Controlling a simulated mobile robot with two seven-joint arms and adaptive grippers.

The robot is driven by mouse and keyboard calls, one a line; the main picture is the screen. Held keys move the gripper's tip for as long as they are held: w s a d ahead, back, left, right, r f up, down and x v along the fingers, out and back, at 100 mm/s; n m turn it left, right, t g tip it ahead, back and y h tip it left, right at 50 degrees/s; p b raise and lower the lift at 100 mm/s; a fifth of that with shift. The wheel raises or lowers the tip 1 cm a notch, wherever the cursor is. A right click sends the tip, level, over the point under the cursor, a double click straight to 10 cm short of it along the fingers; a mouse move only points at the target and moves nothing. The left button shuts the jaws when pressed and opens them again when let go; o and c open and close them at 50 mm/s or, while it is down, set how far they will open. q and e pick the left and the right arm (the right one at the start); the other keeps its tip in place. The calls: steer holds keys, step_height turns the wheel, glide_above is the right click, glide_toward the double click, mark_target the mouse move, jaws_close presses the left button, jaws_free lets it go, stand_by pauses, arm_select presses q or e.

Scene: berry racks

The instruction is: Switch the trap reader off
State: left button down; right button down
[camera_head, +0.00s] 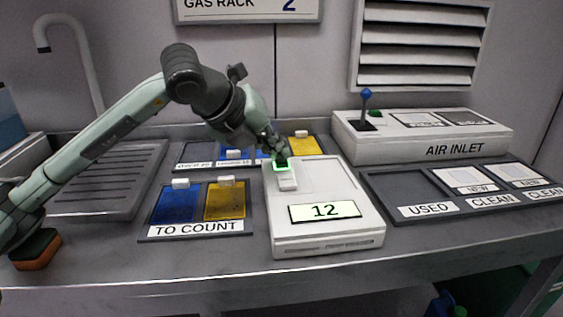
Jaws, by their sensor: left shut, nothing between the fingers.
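The trap reader (325,241) is a pale box in the middle of the bench. Its lit display (325,211) reads 12. A light rocker-like switch (287,181) with a green-lit outline near its far end is on the reader's left side. My left gripper (281,160) is shut and empty, pointing down at the far end of that switch. Its fingertips are at or just above the green outline; I cannot tell whether they touch. They hide part of the switch. My right gripper is not in view.
Left of the reader is a TO COUNT tray (196,237) with blue and yellow cards. More cards lie behind. The air inlet box (425,150) with a blue-tipped lever (366,94) stands at right, behind a USED and CLEAN tray (390,190). A sponge (36,250) lies at left.

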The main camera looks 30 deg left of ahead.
mark_target(279, 163)
arm_select(q)
steer(key=shift+d+f+b, duration=0.15)
steer(key=shift+f+b, duration=0.35)
steer(key=shift+f, duration=0.05)
steer(key=shift+r, duration=0.1)
stand_by(0.5)
steer(key=shift+w+d+r+p, duration=0.1)
steer(key=shift+w+r+p, duration=0.05)
steer(key=shift+r+p, duration=0.65)
steer(key=shift+r, duration=0.1)
steer(key=shift+r, duration=0.2)
steer(key=shift+a+r+p, duration=0.2)
steer(key=shift+r+p, duration=1.5)
steer(key=shift+r, duration=0.7)
steer(key=shift+f, duration=0.1)
